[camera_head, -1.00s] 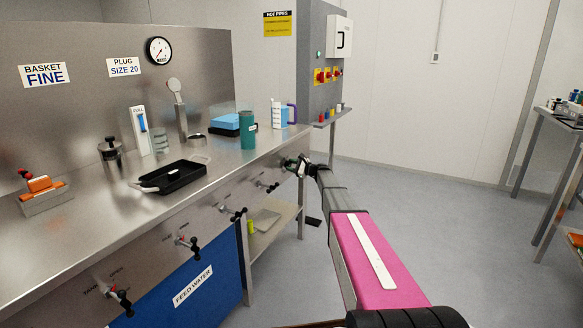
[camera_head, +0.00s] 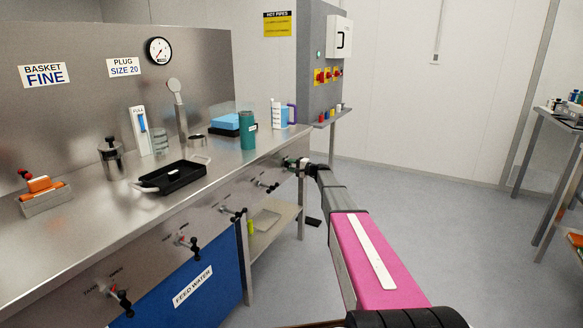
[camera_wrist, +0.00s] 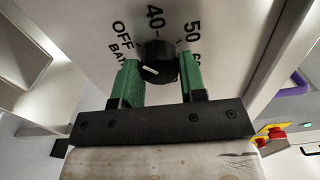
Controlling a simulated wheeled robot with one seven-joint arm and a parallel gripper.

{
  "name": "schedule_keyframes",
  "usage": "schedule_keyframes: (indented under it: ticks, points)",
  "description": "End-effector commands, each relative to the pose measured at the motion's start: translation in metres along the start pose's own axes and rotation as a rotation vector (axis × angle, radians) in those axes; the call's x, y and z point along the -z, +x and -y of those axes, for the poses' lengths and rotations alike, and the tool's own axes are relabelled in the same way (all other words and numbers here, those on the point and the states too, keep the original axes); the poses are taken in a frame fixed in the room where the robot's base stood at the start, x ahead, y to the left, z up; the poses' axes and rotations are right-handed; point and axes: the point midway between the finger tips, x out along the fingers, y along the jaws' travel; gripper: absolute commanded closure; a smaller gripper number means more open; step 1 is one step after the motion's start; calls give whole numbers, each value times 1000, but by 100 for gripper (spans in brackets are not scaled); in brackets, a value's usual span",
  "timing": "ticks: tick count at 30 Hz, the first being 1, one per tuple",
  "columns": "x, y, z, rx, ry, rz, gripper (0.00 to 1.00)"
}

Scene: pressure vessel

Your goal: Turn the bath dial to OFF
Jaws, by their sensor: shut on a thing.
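The bath dial (camera_wrist: 158,64) is a round black knob with a white pointer line, on the pale front panel in the wrist view. The marks OFF, 40 and 50 stand around it, and lettering starting "BAT" shows partly. The white line slants toward the left, roughly on the OFF and BAT side; its exact setting is hard to tell. My gripper (camera_wrist: 160,82) has green fingers, one on each side of the dial, shut on it. In the head view my gripper (camera_head: 296,163) is at the right end of the bench front, and the dial is too small to make out.
Several black-handled valves (camera_head: 187,243) stick out along the bench front left of my gripper. A teal cup (camera_head: 248,136) and a black tray (camera_head: 174,177) stand on the bench top (camera_head: 110,215). A shelf (camera_head: 272,225) is below.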

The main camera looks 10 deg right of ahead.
Motion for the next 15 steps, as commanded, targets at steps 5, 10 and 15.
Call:
schedule_keyframes:
  ticks: [5,10,15]
  points:
    - [0,-1,-1,-2,-51,0,85]
    - [0,-1,-1,-2,-72,0,85]
    - [0,-1,-1,-2,-75,0,85]
